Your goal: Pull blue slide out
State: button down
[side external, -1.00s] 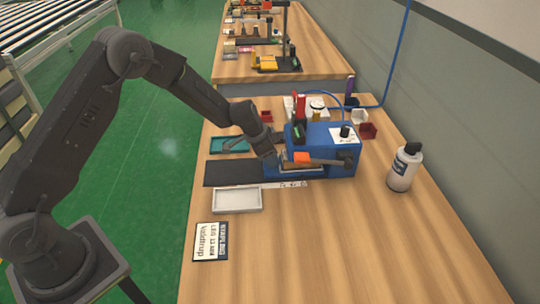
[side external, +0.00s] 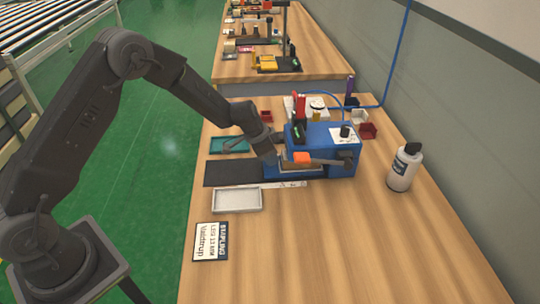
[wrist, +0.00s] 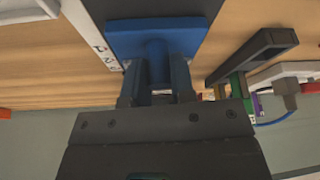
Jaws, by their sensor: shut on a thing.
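The blue slide (wrist: 185,35) shows in the wrist view as a flat blue plate with a narrower blue stem. My gripper (wrist: 158,90) is shut on that stem, with a dark finger on each side. In the side external view my gripper (side external: 275,160) reaches down at the left front of the blue machine (side external: 338,166). The slide's low blue end (side external: 272,173) shows there beside the fingers, over the right end of a dark mat. My wrist partly hides the contact in that view.
The dark mat (side external: 233,172) extends left of the machine. A teal tray (side external: 229,146) lies behind it and a white tray (side external: 237,201) in front. A white bottle (side external: 402,170) stands at right. The front of the table is mostly clear.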

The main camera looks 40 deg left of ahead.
jog(key=s+a, duration=1.2)
dwell(0.4)
jog(key=c, duration=1.4)
grip_release()
jog(key=shift+a, duration=0.1)
jog(key=o, duration=0.4)
jog(key=shift+r, duration=0.1)
jog(key=v, duration=1.3)
jog(key=shift+s+r, duration=0.2)
jog(key=shift+r, duration=0.05)
